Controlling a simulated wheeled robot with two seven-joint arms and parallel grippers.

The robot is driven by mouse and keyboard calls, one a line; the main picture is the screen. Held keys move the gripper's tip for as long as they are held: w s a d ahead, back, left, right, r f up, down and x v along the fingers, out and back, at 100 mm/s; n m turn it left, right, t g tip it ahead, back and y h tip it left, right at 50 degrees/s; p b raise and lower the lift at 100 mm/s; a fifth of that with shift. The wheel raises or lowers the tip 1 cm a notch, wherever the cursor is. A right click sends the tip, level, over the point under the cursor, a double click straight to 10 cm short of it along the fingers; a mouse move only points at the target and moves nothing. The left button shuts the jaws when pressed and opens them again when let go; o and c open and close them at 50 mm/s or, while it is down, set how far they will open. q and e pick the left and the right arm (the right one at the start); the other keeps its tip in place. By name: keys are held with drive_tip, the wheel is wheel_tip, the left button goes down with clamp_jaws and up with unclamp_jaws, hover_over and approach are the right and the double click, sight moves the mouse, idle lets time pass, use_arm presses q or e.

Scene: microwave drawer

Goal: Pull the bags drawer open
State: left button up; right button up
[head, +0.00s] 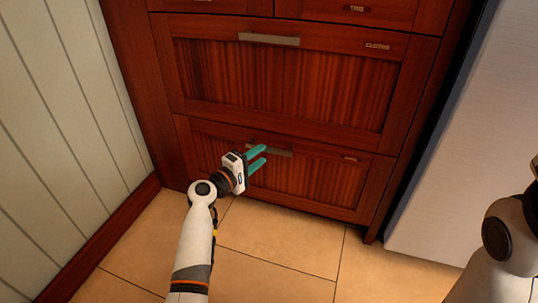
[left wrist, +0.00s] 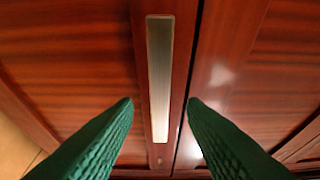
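The bottom drawer (head: 310,181) is dark red wood and looks shut. A small label (head: 351,158) sits at its upper right, too small to read clearly. Its flat metal bar handle (head: 283,152) is partly behind my left gripper. My left gripper (head: 260,156) has teal fingers, is open, and is in front of the handle's left part. In the left wrist view the handle (left wrist: 159,80) runs upright between the two spread green fingers (left wrist: 160,104), one on each side. I see no finger closed on it. My right gripper is out of view; only part of my right arm shows.
A wider drawer (head: 280,80) with its own handle (head: 269,39) is above, with smaller drawers at the top. A pale panelled wall (head: 70,110) is at left. A white appliance (head: 470,140) is at right. The tiled floor (head: 285,235) before the drawers is clear.

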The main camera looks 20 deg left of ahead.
sight(268, 150)
use_arm(q)
drive_tip(key=b+x, duration=0.1)
drive_tip(key=x, duration=0.4)
drive_tip(key=shift+b, duration=0.3)
drive_tip(key=shift+s, duration=0.1)
clamp_jaws()
